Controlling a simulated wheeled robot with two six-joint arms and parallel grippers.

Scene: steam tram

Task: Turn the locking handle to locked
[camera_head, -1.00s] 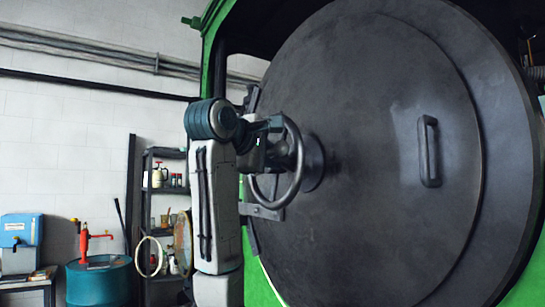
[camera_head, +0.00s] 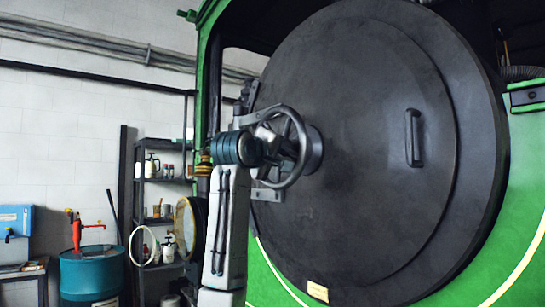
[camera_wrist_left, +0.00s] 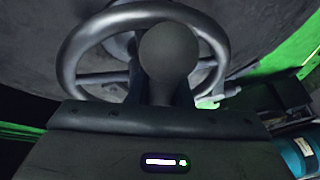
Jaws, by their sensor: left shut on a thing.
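The dark round smokebox door (camera_head: 365,200) fills the right of the head view. A grey handwheel (camera_head: 305,165) stands out from its left part, and shows as a ring in the left wrist view (camera_wrist_left: 75,58). My left gripper (camera_head: 268,140) is in front of the wheel's left side, and its fingers (camera_wrist_left: 168,92) show in the wrist view. They are shut on the locking handle, whose round dark knob (camera_wrist_left: 168,52) stands between and beyond the fingertips, in front of the wheel. The handle's shaft is mostly hidden by the fingers. My right gripper is not in view.
A bar-shaped grab handle (camera_head: 413,138) is fixed on the door's right part. A green frame (camera_head: 520,190) surrounds the door. At the left stand a shelf (camera_head: 160,185) with bottles and a blue drum (camera_head: 92,275) with a red pump.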

